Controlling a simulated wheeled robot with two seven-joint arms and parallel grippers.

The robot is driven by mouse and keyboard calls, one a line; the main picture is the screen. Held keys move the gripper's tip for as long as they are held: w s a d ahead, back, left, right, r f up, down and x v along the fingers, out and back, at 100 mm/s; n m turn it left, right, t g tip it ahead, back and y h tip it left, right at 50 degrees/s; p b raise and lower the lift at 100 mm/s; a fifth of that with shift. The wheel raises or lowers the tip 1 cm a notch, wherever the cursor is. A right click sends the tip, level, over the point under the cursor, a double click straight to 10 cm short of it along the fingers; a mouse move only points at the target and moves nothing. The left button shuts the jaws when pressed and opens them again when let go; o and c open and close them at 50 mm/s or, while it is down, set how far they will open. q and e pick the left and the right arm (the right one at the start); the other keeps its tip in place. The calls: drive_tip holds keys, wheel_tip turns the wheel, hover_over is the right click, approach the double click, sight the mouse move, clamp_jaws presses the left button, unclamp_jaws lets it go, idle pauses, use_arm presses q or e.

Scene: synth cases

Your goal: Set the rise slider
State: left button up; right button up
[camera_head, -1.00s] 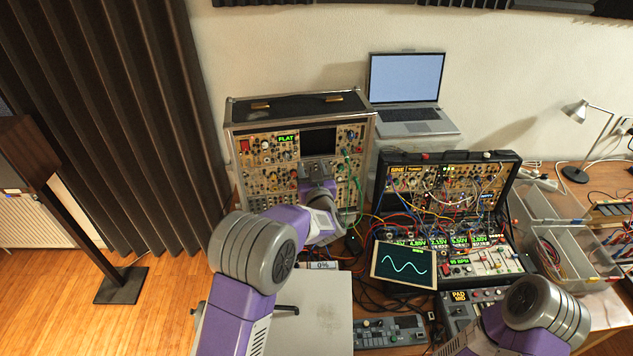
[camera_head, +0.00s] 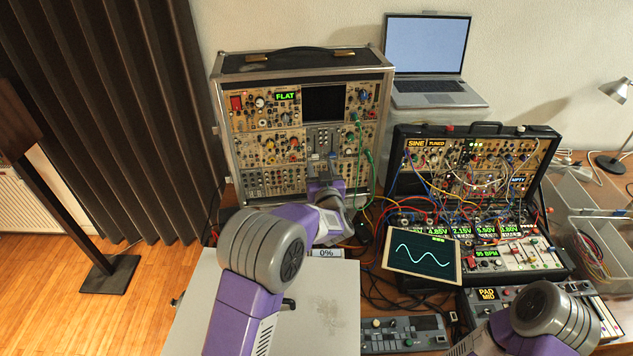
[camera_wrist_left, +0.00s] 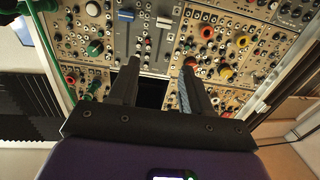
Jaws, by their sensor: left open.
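A grey slider panel (camera_head: 322,138) sits in the middle of the upright synth case (camera_head: 222,120). In the left wrist view it carries a blue slider cap (camera_wrist_left: 125,15) and a white slider cap (camera_wrist_left: 164,22). I cannot read which one is the rise slider. My left gripper (camera_head: 322,160) is in front of the panel's lower part. In the left wrist view the left gripper (camera_wrist_left: 161,66) is open and empty, with its fingers apart and the caps beyond the fingertips. I cannot tell whether a finger touches the panel. My right gripper is out of view; only its arm shows.
A green cable (camera_head: 371,165) hangs just right of the panel. A second open synth case (camera_head: 520,135) with many cables stands to the right, with a tablet (camera_head: 423,262) leaning before it. A laptop (camera_head: 428,55) is behind.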

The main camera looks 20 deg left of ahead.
use_arm(q)
drive_tip(key=b, duration=0.3)
approach(315, 160)
drive_tip(key=shift+x, duration=4.15)
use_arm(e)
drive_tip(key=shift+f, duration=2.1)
use_arm(q)
clamp_jaws()
